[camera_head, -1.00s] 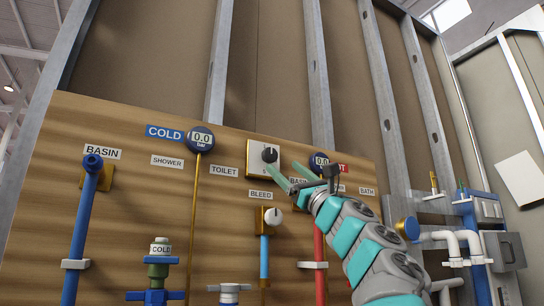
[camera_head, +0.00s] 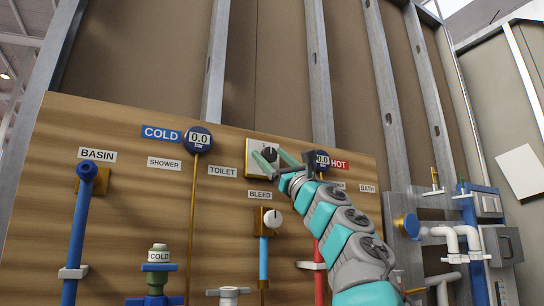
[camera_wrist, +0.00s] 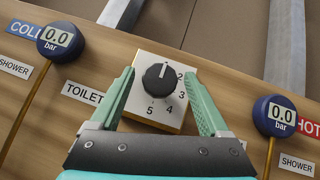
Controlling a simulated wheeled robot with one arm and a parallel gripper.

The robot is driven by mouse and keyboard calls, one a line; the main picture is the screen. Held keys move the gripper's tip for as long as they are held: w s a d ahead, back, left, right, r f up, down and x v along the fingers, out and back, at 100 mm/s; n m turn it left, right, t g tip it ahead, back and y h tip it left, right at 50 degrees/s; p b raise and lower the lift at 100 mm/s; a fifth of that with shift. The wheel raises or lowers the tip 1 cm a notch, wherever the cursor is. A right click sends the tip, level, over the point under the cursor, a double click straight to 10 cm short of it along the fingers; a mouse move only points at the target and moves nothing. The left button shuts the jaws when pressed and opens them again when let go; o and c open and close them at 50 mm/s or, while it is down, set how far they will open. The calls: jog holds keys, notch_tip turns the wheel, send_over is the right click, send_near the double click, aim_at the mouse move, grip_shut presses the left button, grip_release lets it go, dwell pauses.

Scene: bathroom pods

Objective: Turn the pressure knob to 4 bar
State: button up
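The black pressure knob (camera_wrist: 159,82) sits on a pale square plate (camera_wrist: 145,107) marked 1 to 5 in the wrist view. Its white pointer line aims up, slightly right, near the 1 side. In the head view the knob (camera_head: 270,152) is partly behind the fingers. My gripper (camera_wrist: 158,75) is open. Its two green fingers stand left and right of the knob, with gaps to it in the wrist view. My gripper (camera_head: 273,159) also shows in front of the plate in the head view. Whether the fingertips reach the knob's depth is unclear.
The COLD gauge (camera_wrist: 57,41) and HOT gauge (camera_wrist: 280,117) flank the plate, both reading 0.0 bar. The white BLEED knob (camera_head: 272,219) is below. A blue BASIN pipe (camera_head: 80,225) and COLD valve (camera_head: 157,270) are lower left on the wooden panel.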

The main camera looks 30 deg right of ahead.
grip_shut()
dwell(0.4)
